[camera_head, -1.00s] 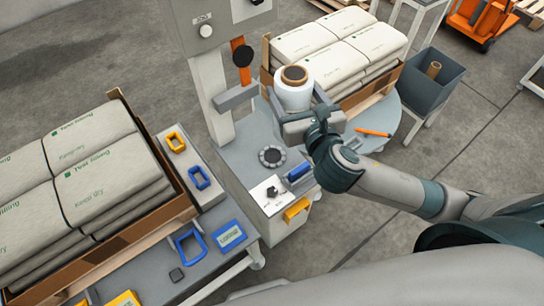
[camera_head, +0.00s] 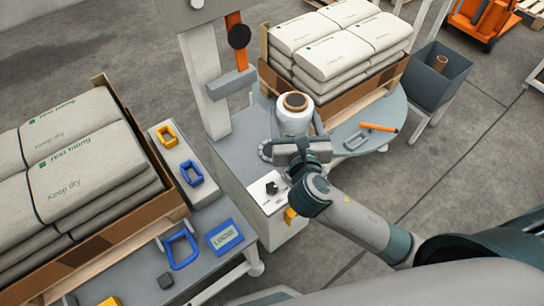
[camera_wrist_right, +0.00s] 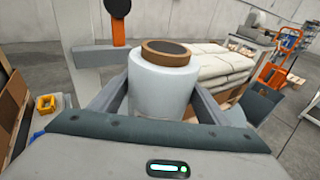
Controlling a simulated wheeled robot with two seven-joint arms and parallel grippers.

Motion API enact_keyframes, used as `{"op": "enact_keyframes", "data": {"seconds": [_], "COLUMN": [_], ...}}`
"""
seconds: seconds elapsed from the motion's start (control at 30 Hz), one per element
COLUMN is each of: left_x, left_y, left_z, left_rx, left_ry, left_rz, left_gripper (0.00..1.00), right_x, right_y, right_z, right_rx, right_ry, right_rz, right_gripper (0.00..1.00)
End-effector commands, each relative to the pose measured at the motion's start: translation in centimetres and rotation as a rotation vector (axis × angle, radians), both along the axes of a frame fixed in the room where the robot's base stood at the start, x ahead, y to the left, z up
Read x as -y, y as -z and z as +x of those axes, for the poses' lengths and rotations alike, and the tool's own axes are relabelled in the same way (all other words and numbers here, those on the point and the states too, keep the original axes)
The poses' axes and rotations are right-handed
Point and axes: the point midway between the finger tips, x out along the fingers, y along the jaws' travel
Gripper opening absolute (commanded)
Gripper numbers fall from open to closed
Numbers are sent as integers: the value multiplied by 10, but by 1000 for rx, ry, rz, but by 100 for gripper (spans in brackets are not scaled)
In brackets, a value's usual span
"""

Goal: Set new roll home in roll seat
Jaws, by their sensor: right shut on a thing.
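The new roll (camera_head: 294,118) is a white film roll with a brown core, upright between the fingers of my right gripper (camera_head: 297,128). In the right wrist view the roll (camera_wrist_right: 163,88) has a grey finger on each side, and the gripper is shut on it. The roll seat, a dark ring (camera_head: 264,150) on the grey machine base, shows only at its left edge, just left of my gripper. My gripper hides the rest. The roll's lower end is hidden, so I cannot tell its height above the base. My left gripper is not in view.
A grey column (camera_head: 203,85) with an orange strip and a grey side arm (camera_head: 232,83) stands behind the seat. A bag pallet (camera_head: 335,105) is on the round turntable (camera_head: 391,125) behind. An orange marker (camera_head: 378,127) lies there. A grey bin (camera_head: 436,85) holds a core.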

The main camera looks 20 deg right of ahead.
Motion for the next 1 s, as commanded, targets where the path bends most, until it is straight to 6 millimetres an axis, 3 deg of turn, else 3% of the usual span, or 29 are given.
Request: {"op": "enact_keyframes", "data": {"seconds": [0.2,0.67,1.0], "left_x": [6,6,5], "left_y": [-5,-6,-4], "left_z": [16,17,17], "left_rx": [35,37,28], "left_ry": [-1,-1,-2], "left_rz": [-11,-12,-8], "left_gripper": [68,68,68], "right_x": [1,1,-6], "right_y": [14,15,35], "right_z": [-1,1,34], "right_rx": [2,2,2], "right_ry": [21,23,24], "right_rz": [-3,-4,-5], "right_gripper": [7,7,7]}}
